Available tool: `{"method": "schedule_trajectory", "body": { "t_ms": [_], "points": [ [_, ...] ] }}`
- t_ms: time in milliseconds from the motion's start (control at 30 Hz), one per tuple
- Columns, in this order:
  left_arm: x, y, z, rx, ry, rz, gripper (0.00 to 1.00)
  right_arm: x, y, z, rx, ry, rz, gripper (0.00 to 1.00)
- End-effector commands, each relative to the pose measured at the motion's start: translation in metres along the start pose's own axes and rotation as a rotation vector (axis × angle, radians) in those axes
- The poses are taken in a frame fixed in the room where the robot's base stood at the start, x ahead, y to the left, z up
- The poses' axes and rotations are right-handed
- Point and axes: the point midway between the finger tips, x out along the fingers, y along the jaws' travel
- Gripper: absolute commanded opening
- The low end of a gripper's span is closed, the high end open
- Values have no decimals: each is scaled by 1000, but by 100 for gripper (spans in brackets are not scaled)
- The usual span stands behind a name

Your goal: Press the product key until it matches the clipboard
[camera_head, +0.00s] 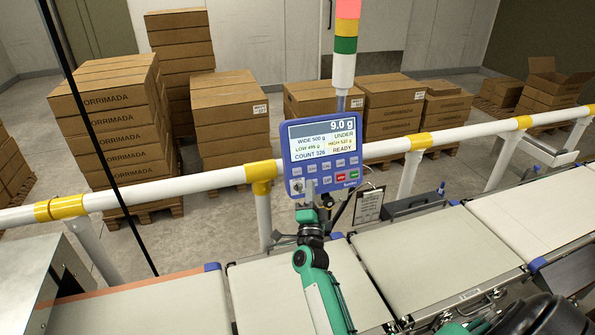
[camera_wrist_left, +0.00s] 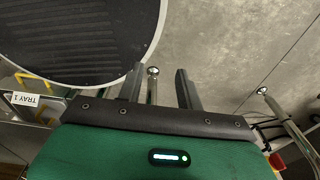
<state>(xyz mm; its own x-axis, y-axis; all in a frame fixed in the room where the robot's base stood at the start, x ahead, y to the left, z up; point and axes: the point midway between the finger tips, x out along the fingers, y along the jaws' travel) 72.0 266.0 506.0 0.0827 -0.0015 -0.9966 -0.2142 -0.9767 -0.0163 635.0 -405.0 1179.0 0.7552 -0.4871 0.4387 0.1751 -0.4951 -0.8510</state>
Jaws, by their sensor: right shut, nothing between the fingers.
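The blue control panel (camera_head: 285,140) stands upright mid-picture in the head view. Its screen (camera_head: 325,138) reads 9.0 g, WIDE 500 g, UNDER, COUNT 326 and READY; the smaller limits are hard to read. Rows of small keys (camera_head: 326,170) lie below the screen, their labels too small to read. My right gripper (camera_head: 306,208) is shut and empty at the panel's lower left edge; I cannot tell whether it touches a key. The clipboard (camera_head: 369,205) hangs right of the panel, its writing unreadable. My left gripper (camera_wrist_left: 160,82) is open and empty in the left wrist view.
Conveyor belts (camera_head: 425,250) run across the front. A white rail (camera_head: 215,180) with yellow joints passes behind the panel. A signal tower (camera_head: 344,45) rises above it. Stacked cartons (camera_head: 105,120) stand beyond. A round dark-topped surface (camera_wrist_left: 80,40) and TRAY 1 label (camera_wrist_left: 25,99) show in the left wrist view.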

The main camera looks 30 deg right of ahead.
Motion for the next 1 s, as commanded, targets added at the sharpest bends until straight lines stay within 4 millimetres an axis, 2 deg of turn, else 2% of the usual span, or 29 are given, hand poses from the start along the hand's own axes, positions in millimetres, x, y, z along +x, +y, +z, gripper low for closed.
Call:
{"method": "schedule_trajectory", "body": {
  "t_ms": [100, 267, 500, 800, 1000],
  "points": [
    [1, -2, 5, 1, -7, -2, 36, 1, 1, 1, -1, -1, 0, 0],
    [10, -2, 0, 1, 0, -2, 36, 7, 9, 7, -1, -2, 0, 0],
    [31, 1, -12, -1, 19, 0, 36, 30, 27, 25, -2, -2, -1, 0],
    [52, 4, -9, -2, 16, 3, 36, 54, 43, 42, -2, -2, -1, 0],
    [56, 4, -5, -2, 11, 3, 36, 61, 45, 45, -2, -2, -1, 0]
  ]
}}
